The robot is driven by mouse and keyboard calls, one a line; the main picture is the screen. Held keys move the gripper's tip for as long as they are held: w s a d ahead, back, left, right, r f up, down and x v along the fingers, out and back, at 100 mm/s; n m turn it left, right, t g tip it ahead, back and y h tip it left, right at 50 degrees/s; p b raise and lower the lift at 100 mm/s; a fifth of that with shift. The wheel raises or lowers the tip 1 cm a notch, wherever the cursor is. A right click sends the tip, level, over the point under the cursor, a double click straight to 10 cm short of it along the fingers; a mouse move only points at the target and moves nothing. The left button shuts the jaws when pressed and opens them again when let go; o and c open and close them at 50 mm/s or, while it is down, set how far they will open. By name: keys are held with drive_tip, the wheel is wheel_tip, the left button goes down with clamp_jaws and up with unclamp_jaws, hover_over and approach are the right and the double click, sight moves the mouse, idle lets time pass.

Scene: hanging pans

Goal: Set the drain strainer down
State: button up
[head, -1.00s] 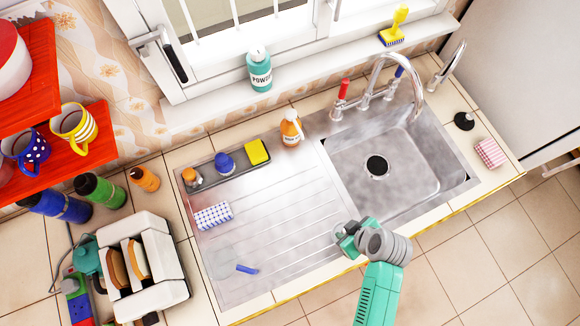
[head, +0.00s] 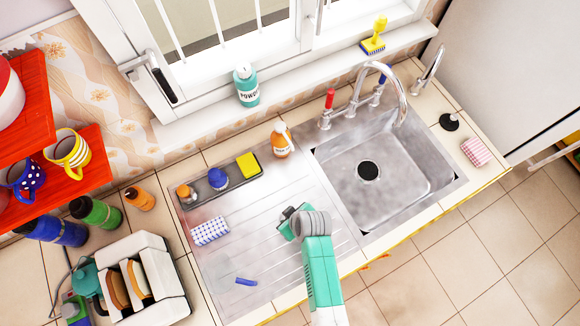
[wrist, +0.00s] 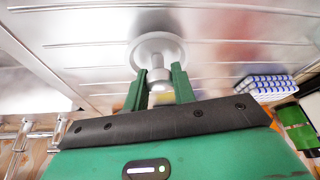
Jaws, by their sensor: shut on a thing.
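The drain strainer (wrist: 157,45) is a pale grey disc with a short stem in the wrist view. My gripper (wrist: 160,80) is shut on its stem with two green fingers. In the head view my gripper (head: 290,222) is over the ribbed metal drainboard (head: 271,265), left of the sink basin. The strainer is hidden there behind my gripper. The drainboard lies just beyond the strainer in the wrist view; I cannot tell whether they touch.
The sink basin (head: 400,165) has a dark drain hole (head: 369,171). A blue-and-white checked sponge (head: 210,231) and a small blue object (head: 246,282) lie on the drainboard. A tray (head: 211,195) holds a yellow sponge (head: 247,165) at its back. The drainboard's middle is mostly clear.

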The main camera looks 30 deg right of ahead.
drive_tip(key=shift+f, duration=0.25)
drive_tip(key=shift+f, duration=0.1)
drive_tip(key=o, duration=1)
drive_tip(key=shift+r, duration=0.3)
drive_tip(key=p+v, duration=0.1)
drive_tip(key=v, duration=1)
drive_tip(key=shift+s+r, duration=0.25)
drive_tip(key=shift+d, duration=0.1)
